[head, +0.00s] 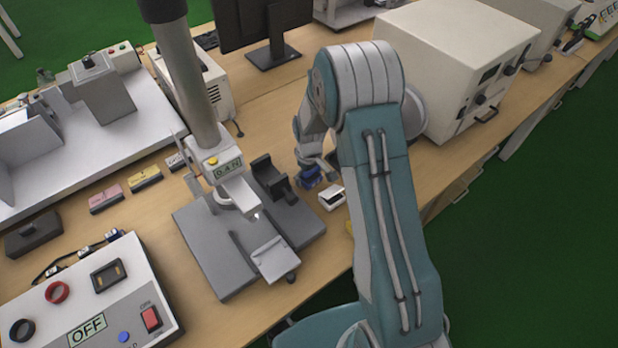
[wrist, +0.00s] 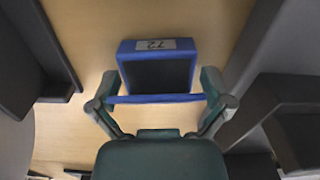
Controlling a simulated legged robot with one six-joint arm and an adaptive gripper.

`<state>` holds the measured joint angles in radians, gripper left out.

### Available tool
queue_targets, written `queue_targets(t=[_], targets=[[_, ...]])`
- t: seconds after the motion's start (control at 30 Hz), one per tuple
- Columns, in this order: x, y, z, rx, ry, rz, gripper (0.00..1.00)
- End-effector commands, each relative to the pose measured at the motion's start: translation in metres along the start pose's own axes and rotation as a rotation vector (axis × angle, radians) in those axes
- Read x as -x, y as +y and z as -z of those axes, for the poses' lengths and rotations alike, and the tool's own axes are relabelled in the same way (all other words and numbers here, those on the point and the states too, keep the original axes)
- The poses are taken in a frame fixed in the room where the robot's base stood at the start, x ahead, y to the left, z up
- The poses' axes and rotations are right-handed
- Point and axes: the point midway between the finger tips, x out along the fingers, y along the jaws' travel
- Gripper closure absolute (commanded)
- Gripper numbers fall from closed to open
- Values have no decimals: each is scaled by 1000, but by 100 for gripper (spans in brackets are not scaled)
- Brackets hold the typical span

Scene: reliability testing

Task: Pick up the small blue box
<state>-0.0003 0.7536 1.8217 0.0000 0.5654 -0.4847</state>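The small blue box (wrist: 157,67) is in the wrist view, with a blue rim, a dark inside face and a label reading 72. In the head view the blue box (head: 310,177) is partly hidden by my gripper (head: 314,168). In the wrist view my gripper (wrist: 160,88) has its two fingers spread, one near each lower corner of the box. A blue strip spans between the fingers, at the box's near edge. I cannot tell whether the fingertips touch the box.
A small white box (head: 332,196) lies close to the gripper. A grey force test stand (head: 240,250) stands at left, a large beige instrument (head: 450,60) at right. A monitor (head: 265,30) stands behind. Wooden table (head: 150,210) shows between them.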

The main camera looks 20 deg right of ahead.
Motion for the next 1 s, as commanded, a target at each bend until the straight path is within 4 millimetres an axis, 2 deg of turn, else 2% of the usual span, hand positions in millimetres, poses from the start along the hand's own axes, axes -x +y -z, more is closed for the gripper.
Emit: queue_targets(t=[0.03, 0.07, 0.1, 0.13, 0.57, 0.77, 1.0], targets=[[0, 0, 0, 0, 0, 0, 27], [0, 0, 0, 0, 0, 0, 40], [0, 0, 0, 0, 0, 0, 58], [0, 0, 0, 0, 0, 0, 62], [4, 0, 0, 0, -1, 0, 63], [30, 0, 1, 0, 3, -2, 63], [66, -21, -19, 1, 3, -1, 63]])
